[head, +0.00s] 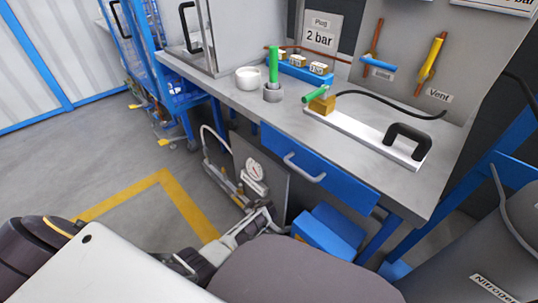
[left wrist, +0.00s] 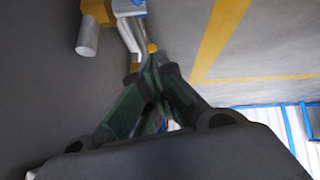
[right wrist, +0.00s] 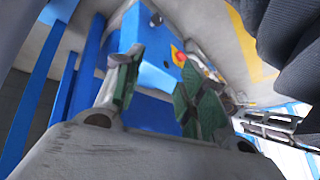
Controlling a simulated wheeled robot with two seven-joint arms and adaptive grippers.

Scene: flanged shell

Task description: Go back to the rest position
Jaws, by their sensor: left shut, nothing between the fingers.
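My left gripper (head: 266,210) is low in front of the bench in the head view, beside the pressure gauge and pipework. In the left wrist view its green-padded fingers (left wrist: 153,62) meet at the tips with nothing between them. My right gripper does not show clearly in the head view. In the right wrist view its fingers (right wrist: 160,75) stand apart with no object between them. Blue surfaces lie beyond the right fingers.
The grey workbench (head: 235,98) carries a white cup (head: 248,78), a green-handled fitting (head: 273,65) and a white plate with a black handle (head: 350,128). A blue drawer (head: 320,170) faces me. A blue box (head: 328,232) is below. Open floor (head: 120,170) lies left.

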